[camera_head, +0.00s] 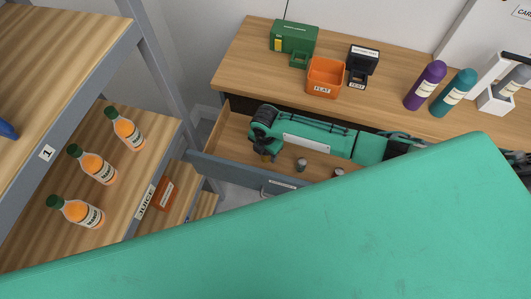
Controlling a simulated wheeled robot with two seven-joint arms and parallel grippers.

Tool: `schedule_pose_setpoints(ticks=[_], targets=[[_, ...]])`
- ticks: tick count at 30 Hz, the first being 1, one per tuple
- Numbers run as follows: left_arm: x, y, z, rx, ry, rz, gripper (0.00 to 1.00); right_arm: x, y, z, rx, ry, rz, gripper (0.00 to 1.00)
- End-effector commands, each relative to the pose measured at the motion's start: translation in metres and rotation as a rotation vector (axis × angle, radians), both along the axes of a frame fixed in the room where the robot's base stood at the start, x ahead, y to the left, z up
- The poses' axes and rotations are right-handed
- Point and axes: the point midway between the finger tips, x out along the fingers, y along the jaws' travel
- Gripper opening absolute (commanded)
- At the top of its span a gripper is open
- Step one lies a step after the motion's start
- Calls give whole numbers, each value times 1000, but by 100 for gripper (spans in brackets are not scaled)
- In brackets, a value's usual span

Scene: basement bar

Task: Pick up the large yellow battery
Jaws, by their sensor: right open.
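I cannot make out a large yellow battery in the head view. Two small upright cylinders, one grey-brown (300,165) and one with a reddish top (338,172), stand in the open wooden drawer (228,139). They are too small to identify. My right gripper (265,153) is open over the left part of the drawer, left of both cylinders and apart from them. My teal right arm covers much of the drawer, and my large teal arm part in front hides its lower right. My left gripper is not in view.
On the wooden counter (235,72) stand a green box with a yellow patch (294,38), an orange bin (325,77), a dark bin (362,63), and purple (426,84) and teal (454,92) bottles. Juice bottles (92,164) stand on the left shelf, beside a grey post (165,75).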

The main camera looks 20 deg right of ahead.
Motion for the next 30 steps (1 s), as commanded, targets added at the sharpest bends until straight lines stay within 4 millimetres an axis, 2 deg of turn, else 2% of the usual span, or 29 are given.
schedule_pose_setpoints(ticks=[6,13,14,21,30], targets=[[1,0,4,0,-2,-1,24,0,0,-18,-1,-1,-1,55],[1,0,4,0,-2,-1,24,0,0,-19,0,-1,0,55],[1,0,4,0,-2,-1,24,0,0,-19,0,-1,0,51],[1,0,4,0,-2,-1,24,0,0,-19,0,-1,0,4],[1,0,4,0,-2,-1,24,1,0,-18,0,-1,0,4]])
